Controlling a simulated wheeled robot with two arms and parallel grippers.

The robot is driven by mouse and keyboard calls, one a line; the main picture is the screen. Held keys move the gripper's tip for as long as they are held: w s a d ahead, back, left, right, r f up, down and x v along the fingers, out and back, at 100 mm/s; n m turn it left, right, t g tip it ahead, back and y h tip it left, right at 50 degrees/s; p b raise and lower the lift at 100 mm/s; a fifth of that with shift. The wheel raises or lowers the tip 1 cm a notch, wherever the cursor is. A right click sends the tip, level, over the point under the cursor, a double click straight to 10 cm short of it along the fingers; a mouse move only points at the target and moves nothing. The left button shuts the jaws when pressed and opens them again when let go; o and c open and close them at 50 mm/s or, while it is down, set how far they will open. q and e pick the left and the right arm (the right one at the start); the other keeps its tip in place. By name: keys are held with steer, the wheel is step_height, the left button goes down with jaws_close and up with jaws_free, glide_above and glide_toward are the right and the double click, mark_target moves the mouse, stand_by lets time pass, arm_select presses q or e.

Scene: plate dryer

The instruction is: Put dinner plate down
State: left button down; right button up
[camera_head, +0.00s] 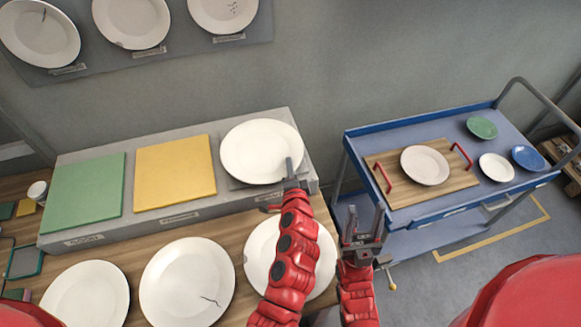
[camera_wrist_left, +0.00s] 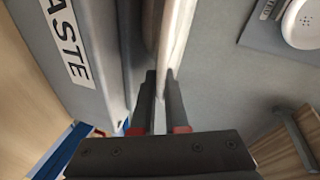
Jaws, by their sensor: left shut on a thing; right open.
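A white dinner plate (camera_head: 257,148) is over the grey pad (camera_head: 228,180) at the right end of the raised grey shelf. My left gripper (camera_head: 290,178) is shut on the plate's right front rim. In the left wrist view the plate's rim (camera_wrist_left: 174,40) runs between the two fingers (camera_wrist_left: 158,88). The plate looks nearly flat and close to the pad; I cannot tell whether it touches. My right gripper (camera_head: 364,236) is open and empty, between the counter and the blue cart.
A green pad (camera_head: 85,193) and a yellow pad (camera_head: 175,171) lie bare on the shelf (camera_head: 140,229). Plates lie on the wooden counter in front: a left one (camera_head: 85,297), a cracked one (camera_head: 185,280) and one partly behind my left arm (camera_head: 262,250). The blue cart (camera_head: 440,205) holds a tray and small dishes.

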arm_select(q)
steer(key=c, duration=1.2)
jaws_free()
steer(key=shift+r, duration=0.1)
steer(key=shift+s+r+p, duration=0.1)
steer(key=shift+s+p, duration=0.15)
steer(key=shift+p, duration=0.05)
steer(key=shift+v, duration=5.75)
